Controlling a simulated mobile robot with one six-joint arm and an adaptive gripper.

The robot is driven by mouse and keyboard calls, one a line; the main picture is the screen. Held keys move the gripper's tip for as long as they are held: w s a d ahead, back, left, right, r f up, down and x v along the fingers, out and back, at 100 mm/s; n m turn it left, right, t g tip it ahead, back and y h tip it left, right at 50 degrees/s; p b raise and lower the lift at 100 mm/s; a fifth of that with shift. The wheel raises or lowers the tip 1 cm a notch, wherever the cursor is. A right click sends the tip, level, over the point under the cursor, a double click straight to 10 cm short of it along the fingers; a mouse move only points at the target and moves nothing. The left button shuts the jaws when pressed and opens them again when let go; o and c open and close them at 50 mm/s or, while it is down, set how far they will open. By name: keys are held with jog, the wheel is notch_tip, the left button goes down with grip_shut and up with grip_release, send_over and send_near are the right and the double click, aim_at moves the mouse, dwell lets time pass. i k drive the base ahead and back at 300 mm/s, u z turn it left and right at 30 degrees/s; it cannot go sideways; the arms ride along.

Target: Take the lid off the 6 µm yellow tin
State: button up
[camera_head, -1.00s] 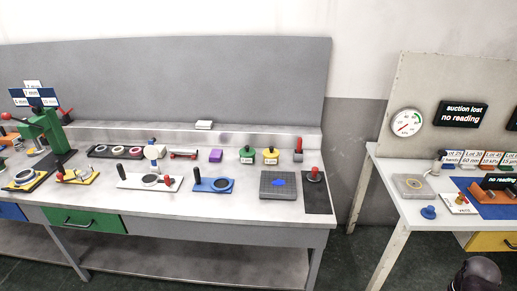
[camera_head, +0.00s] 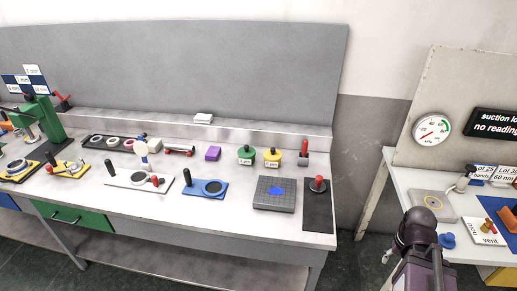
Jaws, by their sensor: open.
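The yellow tin (camera_head: 272,158) stands upright on the grey bench, toward the back right, in front of the raised ledge. Its lid is on, with a small dark knob on top. A white label is on its front, too small to read surely. A similar green tin (camera_head: 245,155) with a dark knob stands just left of it. My gripper's fingers are not in view; only a dark part of my arm shows at the lower right, well away from the tin.
A dark grid plate (camera_head: 274,194) with a blue patch and a black mat (camera_head: 318,212) lie in front. A gap separates the bench from the right-hand table (camera_head: 404,178).

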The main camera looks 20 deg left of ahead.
aim_at(273, 154)
jog(key=u, duration=0.45)
jog(key=i, duration=1.2)
jog(key=u, duration=0.4)
